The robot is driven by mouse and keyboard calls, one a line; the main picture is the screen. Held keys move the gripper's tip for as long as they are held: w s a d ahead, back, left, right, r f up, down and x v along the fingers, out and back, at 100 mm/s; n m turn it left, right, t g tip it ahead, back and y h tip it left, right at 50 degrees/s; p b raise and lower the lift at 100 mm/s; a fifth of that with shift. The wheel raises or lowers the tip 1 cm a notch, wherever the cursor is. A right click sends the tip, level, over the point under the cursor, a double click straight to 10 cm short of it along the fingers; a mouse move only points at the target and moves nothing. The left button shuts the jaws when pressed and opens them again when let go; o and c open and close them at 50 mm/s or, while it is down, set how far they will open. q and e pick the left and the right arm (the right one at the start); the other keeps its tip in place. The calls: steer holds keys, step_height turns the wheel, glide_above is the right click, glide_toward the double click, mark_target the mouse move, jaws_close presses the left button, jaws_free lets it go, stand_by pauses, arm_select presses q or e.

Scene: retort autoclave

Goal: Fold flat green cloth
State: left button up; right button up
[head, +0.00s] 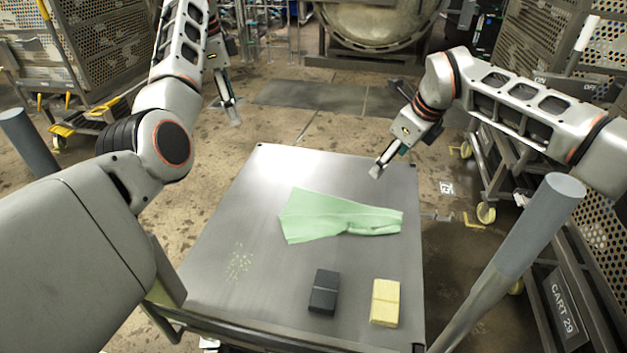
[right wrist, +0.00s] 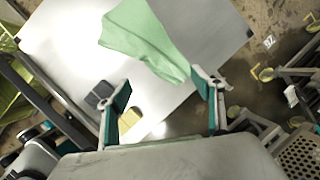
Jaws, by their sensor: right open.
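The green cloth (head: 335,216) lies on the middle of the grey metal table (head: 215,275). Its left end is spread wide, and its right part is narrower with layered, creased edges. My right gripper (head: 376,171) is above the table's far right part, behind the cloth's right end and apart from it. In the right wrist view the cloth (right wrist: 145,38) shows beyond the open, empty fingers of this gripper (right wrist: 162,108). My left gripper (head: 234,115) hangs beyond the table's far left corner, away from the cloth; whether its fingers are apart is too small to tell.
A dark grey block (head: 323,291) and a yellow block (head: 385,302) sit near the table's front right. Small yellowish specks (head: 239,262) lie at the left. Perforated carts stand on both sides, one marked CART 29 (head: 563,305). The table's far left is clear.

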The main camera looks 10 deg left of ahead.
arm_select(q)
steer(key=shift+f, duration=0.45)
steer(key=shift+r, duration=0.1)
